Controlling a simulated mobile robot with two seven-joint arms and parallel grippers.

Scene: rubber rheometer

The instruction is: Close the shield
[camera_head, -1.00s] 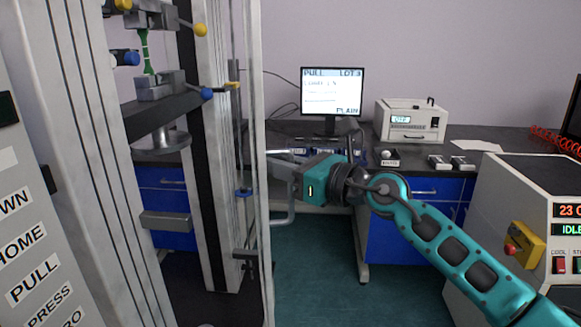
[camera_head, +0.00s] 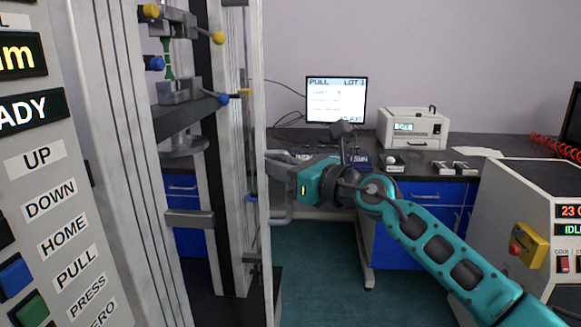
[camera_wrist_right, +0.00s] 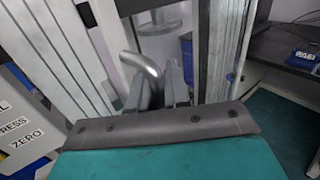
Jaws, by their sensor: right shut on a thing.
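The shield (camera_head: 257,120) shows nearly edge-on in the head view as a tall, narrow pale frame at the right front of the testing machine. Its grey bar handle (camera_head: 277,219) sticks out to the right of the frame; it also shows as a curved metal bar in the right wrist view (camera_wrist_right: 141,68). My right gripper (camera_head: 290,163) is shut on the handle, with its fingers (camera_wrist_right: 158,92) partly covering it. The machine's upper and lower grips (camera_head: 180,92) hold a green specimen behind the shield's left side. My left gripper is not in view.
A button panel (camera_head: 62,200) stands close at the left. A bench with a monitor (camera_head: 336,100) and a white instrument (camera_head: 412,128) is behind. A cabinet with a yellow-backed red button (camera_head: 528,245) stands at the right. Dark green floor (camera_head: 320,290) is clear between.

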